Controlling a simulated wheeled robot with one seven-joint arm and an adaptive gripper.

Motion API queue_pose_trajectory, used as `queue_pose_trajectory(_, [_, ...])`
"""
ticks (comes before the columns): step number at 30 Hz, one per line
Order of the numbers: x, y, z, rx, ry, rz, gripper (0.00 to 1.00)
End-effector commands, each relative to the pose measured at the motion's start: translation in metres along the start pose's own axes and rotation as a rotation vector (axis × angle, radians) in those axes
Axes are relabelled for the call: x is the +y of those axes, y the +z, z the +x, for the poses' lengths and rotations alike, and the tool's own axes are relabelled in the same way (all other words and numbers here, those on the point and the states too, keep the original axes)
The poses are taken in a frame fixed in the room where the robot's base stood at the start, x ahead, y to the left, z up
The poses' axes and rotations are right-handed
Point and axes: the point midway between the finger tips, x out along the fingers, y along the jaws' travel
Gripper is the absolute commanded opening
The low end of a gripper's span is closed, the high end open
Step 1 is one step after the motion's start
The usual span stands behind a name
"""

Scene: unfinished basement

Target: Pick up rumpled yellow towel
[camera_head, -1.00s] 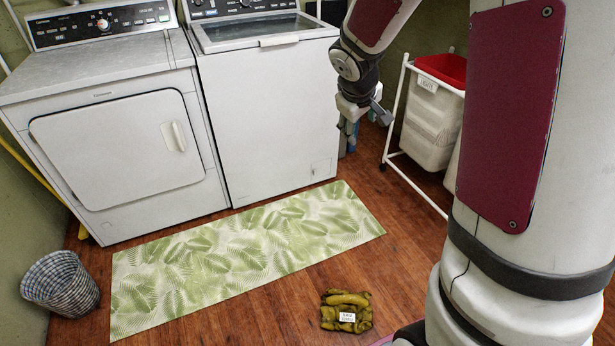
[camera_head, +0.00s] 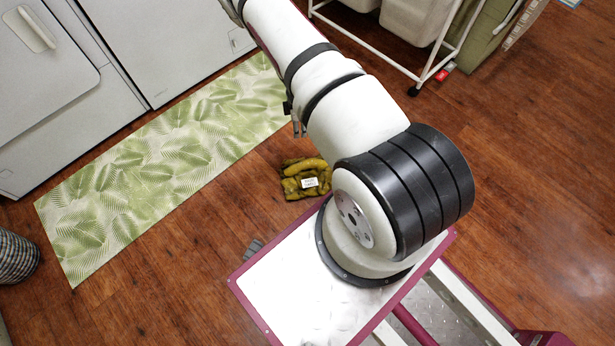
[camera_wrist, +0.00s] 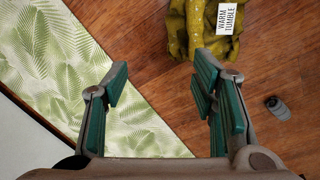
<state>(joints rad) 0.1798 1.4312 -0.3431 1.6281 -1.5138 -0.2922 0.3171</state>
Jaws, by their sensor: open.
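The rumpled yellow towel (camera_head: 304,184) lies on the wood floor in the head view, between the leaf-pattern mat and the front of my base. It is olive-yellow, bunched up, with a white label on top. In the wrist view the towel (camera_wrist: 200,25) is at the top, right of centre, cut off by the frame edge; its label reads "WARM TUMBLE". My gripper (camera_wrist: 161,76) is open and empty, with the towel beyond its fingertips, nearer the right finger. In the head view my arm hides most of the gripper. I cannot tell its exact height above the floor.
The leaf-pattern mat (camera_head: 150,165) lies left of the towel, before the white appliances (camera_head: 60,90). A checkered basket (camera_head: 15,257) stands far left. A white wheeled rack (camera_head: 437,62) stands at the back. A small grey object (camera_wrist: 278,107) shows right of my gripper. Floor at right is clear.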

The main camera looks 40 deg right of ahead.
Motion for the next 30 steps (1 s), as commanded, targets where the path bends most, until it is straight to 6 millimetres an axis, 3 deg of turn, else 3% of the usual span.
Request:
queue_pose_trajectory(1, [-0.016, 0.006, 0.025, 0.001, -0.035, -0.021, 0.53])
queue_pose_trajectory(3, [-0.032, 0.011, 0.043, 0.006, -0.07, -0.045, 0.53])
queue_pose_trajectory(7, [-0.049, 0.016, 0.062, 0.012, -0.106, -0.069, 0.53])
queue_pose_trajectory(21, [-0.061, 0.015, 0.138, 0.013, -0.114, -0.073, 0.53])
queue_pose_trajectory(30, [-0.064, 0.014, 0.154, 0.013, -0.113, -0.072, 0.53])
